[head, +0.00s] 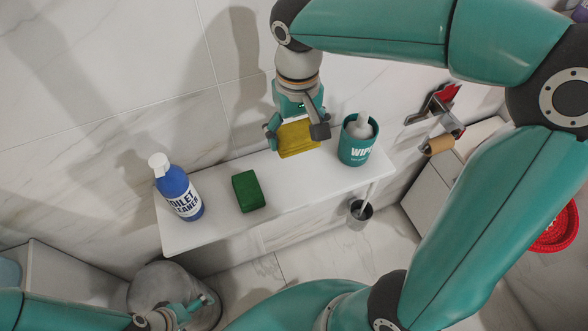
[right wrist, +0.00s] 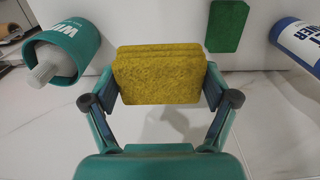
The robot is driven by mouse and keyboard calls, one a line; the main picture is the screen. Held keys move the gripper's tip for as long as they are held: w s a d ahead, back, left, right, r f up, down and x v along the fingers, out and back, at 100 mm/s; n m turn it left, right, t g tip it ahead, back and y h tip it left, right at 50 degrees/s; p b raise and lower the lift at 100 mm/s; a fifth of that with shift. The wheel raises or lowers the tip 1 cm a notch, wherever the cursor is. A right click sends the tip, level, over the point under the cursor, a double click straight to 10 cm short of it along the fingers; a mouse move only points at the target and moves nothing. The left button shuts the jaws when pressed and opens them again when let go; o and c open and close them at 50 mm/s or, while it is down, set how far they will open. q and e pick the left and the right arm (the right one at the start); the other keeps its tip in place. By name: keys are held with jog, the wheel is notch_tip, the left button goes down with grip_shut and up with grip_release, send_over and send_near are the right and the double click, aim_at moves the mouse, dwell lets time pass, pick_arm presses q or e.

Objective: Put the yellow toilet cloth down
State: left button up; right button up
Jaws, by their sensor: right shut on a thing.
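The yellow toilet cloth (head: 299,139) is a folded, thick rectangular pad. My right gripper (head: 298,132) is shut on it, with a finger at each side. In the right wrist view the cloth (right wrist: 158,75) sits between the two fingertips (right wrist: 160,88). It is over the white shelf (head: 225,225), near the back edge; I cannot tell whether it touches the surface. My left gripper (head: 195,306) is low at the bottom left of the head view, away from the shelf; its jaw opening is unclear.
On the shelf, a green sponge-like block (head: 248,191) and a blue toilet cleaner bottle (head: 178,188) stand left of the cloth. A teal wipes tub (head: 357,147) stands close on the right. Bare shelf shows between the green block and the tub. A paper roll (head: 438,145) hangs further right.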

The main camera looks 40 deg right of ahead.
aim_at(296, 178)
notch_tip(296, 178, down, 13)
jog(key=shift+f, duration=0.1)
dwell(0.3)
jog(key=shift+b, duration=0.3)
jog(key=o, duration=0.8)
jog(key=shift+o, duration=0.2)
notch_tip(296, 178, up, 12)
jog(key=shift+r+p, duration=0.1)
jog(key=shift+p, duration=0.3)
